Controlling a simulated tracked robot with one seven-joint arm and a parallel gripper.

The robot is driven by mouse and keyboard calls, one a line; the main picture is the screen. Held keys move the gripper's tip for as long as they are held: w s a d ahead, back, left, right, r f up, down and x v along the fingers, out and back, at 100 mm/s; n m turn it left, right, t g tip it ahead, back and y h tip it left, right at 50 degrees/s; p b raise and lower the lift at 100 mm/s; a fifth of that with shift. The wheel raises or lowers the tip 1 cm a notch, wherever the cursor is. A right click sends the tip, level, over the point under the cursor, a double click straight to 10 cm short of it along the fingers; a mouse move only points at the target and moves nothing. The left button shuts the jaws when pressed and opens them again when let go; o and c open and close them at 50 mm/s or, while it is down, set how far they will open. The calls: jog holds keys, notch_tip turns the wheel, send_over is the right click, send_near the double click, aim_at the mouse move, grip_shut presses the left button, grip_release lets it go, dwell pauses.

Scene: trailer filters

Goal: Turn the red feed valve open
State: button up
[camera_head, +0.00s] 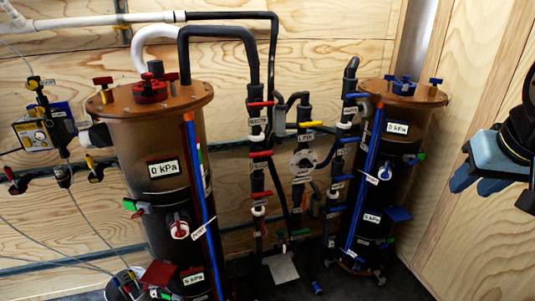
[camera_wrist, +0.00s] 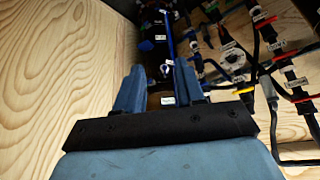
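Several red lever handles sit on the dark vertical pipe between the two tanks in the head view: an upper red lever (camera_head: 260,103), a middle red lever (camera_head: 260,154) and a lower red lever (camera_head: 262,194). All three look roughly crosswise to the pipe. Their small labels are too blurred to tell surely which is the feed valve. Red levers (camera_wrist: 265,21) also show at the right of the wrist view. My gripper (camera_head: 477,184) is at the right edge of the head view, well apart from the valves. Its two blue fingers (camera_wrist: 158,85) are apart with nothing between them.
A large left tank (camera_head: 150,200) and a smaller right tank (camera_head: 390,170) flank the pipes. A yellow lever (camera_head: 310,124) and several blue levers (camera_head: 357,96) are close by. A plywood wall (camera_head: 485,70) stands at right. Thin hoses hang at left.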

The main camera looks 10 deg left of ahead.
jog(key=w+a+f+t+y, duration=0.1)
jog(key=w+a+f, duration=0.25)
jog(key=w, duration=0.45)
jog(key=w+a+f+t, duration=0.1)
jog(key=w+a+f, duration=0.25)
jog(key=w, duration=0.35)
jog(key=w+a+f+t+y, duration=0.1)
jog(key=w+a+f, duration=0.25)
jog(key=w, duration=0.45)
jog(key=m+y, duration=0.3)
jog(key=y, duration=0.5)
send_near(264, 156)
jog(key=d+f, duration=0.3)
jog(key=d, duration=0.7)
jog(key=s+a+m+t+y, duration=0.1)
jog(key=a+m+t+y, duration=0.1)
jog(key=a+m+y, duration=0.4)
jog(key=shift+n+h, duration=0.6)
jog(key=shift+n, duration=0.3)
jog(key=x, duration=0.9)
jog(key=f+x, duration=0.1)
jog(key=x, duration=0.4)
jog(key=shift+s+a+f, duration=0.1)
jog(key=shift+s+a, duration=0.15)
jog(key=shift+s, duration=0.1)
jog(key=shift+c, duration=0.4)
